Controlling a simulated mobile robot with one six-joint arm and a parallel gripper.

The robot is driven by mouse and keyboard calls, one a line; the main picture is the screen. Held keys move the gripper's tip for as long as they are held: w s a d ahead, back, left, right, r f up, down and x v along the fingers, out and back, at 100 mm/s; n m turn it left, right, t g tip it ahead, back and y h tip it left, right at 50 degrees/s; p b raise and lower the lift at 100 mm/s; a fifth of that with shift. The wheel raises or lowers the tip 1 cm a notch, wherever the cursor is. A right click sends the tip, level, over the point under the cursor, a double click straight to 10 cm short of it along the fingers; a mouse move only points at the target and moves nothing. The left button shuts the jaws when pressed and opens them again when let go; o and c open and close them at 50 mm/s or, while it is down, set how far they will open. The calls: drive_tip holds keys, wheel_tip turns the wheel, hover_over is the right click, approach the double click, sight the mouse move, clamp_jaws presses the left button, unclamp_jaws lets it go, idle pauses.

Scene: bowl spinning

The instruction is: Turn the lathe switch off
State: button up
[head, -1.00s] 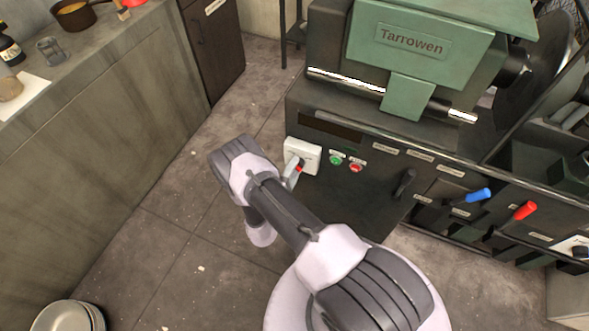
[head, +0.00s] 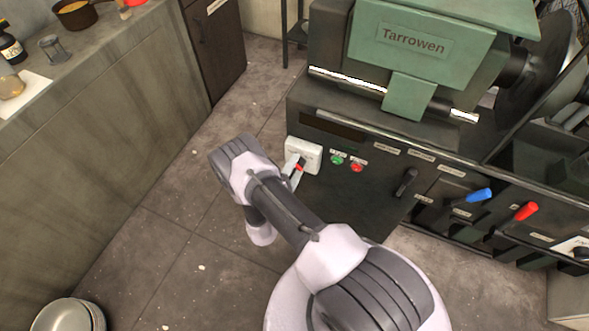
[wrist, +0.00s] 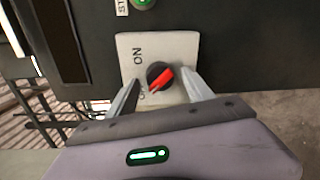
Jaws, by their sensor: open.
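The lathe (head: 420,70) is a green and dark machine marked "Tarrowen" at the upper right of the head view. The plate also shows on the lathe's front in the head view (head: 310,150). My gripper (wrist: 160,90) is open, with one finger on each side of the knob. I cannot tell whether the fingers touch it. In the head view my arm partly hides the gripper.
A green button (head: 337,160) and a red button (head: 357,167) sit right of the switch. A black lever (head: 406,182), a blue handle (head: 479,195) and a red handle (head: 525,211) are further right.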

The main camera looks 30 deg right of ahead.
drive_tip(key=p+v, duration=0.4)
drive_tip(key=v, duration=1.3)
drive_tip(key=shift+a+p, duration=0.15)
drive_tip(key=shift+p, duration=0.25)
drive_tip(key=shift+s+r, duration=0.1)
